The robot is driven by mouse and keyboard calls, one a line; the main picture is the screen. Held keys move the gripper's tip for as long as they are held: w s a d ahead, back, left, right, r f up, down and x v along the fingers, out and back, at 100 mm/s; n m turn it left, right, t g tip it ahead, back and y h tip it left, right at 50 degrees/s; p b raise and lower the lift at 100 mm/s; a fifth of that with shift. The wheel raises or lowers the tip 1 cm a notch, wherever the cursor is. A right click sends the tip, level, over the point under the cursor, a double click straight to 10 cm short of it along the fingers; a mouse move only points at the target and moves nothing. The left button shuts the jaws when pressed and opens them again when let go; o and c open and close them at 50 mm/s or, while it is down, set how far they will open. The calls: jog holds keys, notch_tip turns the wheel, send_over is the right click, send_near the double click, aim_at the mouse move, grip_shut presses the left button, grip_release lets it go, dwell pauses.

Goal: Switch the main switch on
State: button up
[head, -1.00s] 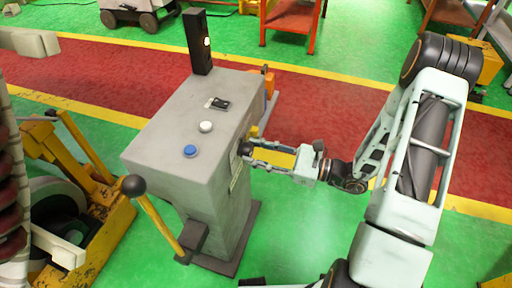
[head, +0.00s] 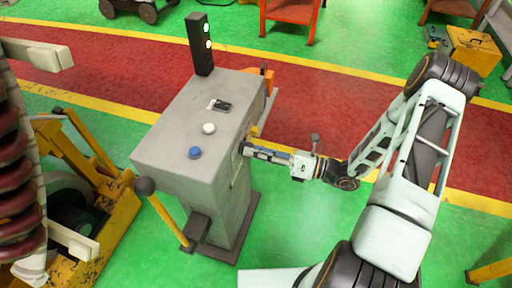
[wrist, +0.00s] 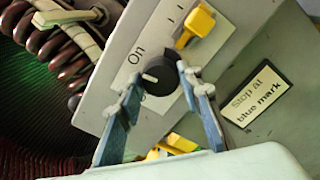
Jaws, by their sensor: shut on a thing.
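The main switch is a black rotary knob (wrist: 162,76) on the side plate of the grey control pedestal (head: 190,124). An "On" label (wrist: 136,56) is printed beside it. The white pointer mark on the knob faces left, towards the label's side. My gripper (wrist: 164,88) has its two blue-grey fingers on either side of the knob and is shut on it. In the head view my gripper (head: 247,149) reaches the pedestal's right side, and the knob is hidden there.
A yellow switch (wrist: 196,25) sits beside the knob, and a "Stop at blue mark" label (wrist: 253,94) is to the right. The pedestal top carries a blue button (head: 194,153) and a white button (head: 208,128). A ball-ended lever (head: 146,187) stands in front.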

jog(key=shift+m+p, duration=0.35)
jog(key=shift+m, duration=0.65)
jog(key=o, duration=1.2)
jog(key=shift+c, duration=0.2)
jog(key=shift+d, duration=0.1)
jog(key=v, duration=1.1)
jog(key=shift+s+d, duration=0.15)
jog(key=shift+d, duration=0.25)
